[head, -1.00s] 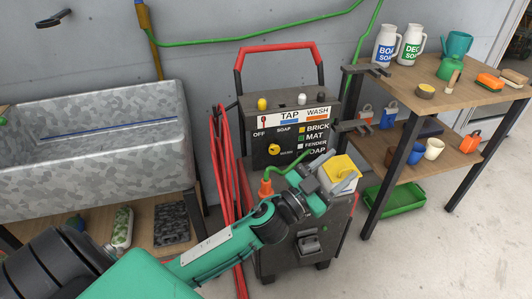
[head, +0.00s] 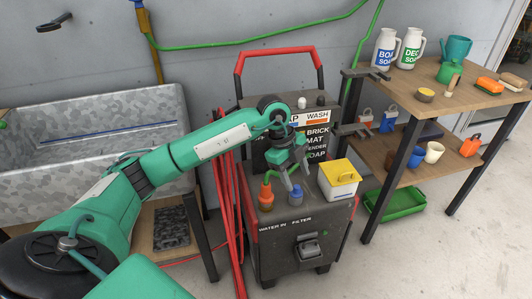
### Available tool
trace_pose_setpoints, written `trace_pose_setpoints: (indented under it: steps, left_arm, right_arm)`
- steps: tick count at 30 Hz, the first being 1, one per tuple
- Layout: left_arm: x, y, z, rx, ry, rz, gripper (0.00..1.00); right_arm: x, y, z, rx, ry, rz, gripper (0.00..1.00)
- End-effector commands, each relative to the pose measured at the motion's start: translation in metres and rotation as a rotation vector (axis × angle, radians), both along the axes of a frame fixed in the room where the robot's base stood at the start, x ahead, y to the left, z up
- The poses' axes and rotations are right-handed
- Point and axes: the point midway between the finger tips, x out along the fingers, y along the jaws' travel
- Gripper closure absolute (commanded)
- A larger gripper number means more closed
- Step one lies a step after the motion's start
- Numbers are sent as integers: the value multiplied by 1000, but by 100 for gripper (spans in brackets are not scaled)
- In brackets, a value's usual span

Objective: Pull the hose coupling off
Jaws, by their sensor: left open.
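An orange hose coupling (head: 266,194) stands upright on top of the dark washer cart (head: 280,250), above the words "WATER IN". A short green hose (head: 269,176) bends up from it and passes behind my gripper. A blue fitting (head: 295,194) stands to its right, near the word "FILTER". My left gripper (head: 293,182) points down with its fingers apart and empty. It is to the right of the orange coupling and close to the blue fitting in the picture; I cannot tell its exact height. It does not hold the coupling. My right gripper is out of view.
A white box with a yellow lid (head: 340,180) stands on the cart, right of the gripper. The cart's control panel (head: 318,140) and red handle (head: 278,49) rise behind. Red hoses (head: 229,220) hang at its left. A wooden shelf table (head: 418,82) stands right, a metal sink (head: 60,150) left.

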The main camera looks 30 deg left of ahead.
Motion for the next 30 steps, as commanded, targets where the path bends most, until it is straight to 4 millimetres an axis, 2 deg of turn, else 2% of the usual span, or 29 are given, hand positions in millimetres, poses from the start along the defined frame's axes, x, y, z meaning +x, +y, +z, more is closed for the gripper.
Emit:
trace_pose_setpoints:
  steps: [1, 3, 6, 9, 14, 30]
  left_arm:
    - [4, 26, 6, 90, 25, 61, 46]
    - [6, 55, 13, 194, 60, 137, 46]
    - [6, 83, 21, 293, 93, 220, 46]
    - [5, 97, 25, 343, 110, 263, 46]
    - [4, 100, 14, 355, 118, 274, 46]
    - [4, 99, -85, 352, 116, 269, 46]
  right_arm:
    - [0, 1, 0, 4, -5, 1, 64]
    - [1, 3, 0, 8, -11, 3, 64]
    - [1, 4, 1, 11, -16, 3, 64]
    - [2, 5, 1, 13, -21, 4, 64]
    - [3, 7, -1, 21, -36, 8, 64]
    - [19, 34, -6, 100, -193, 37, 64]
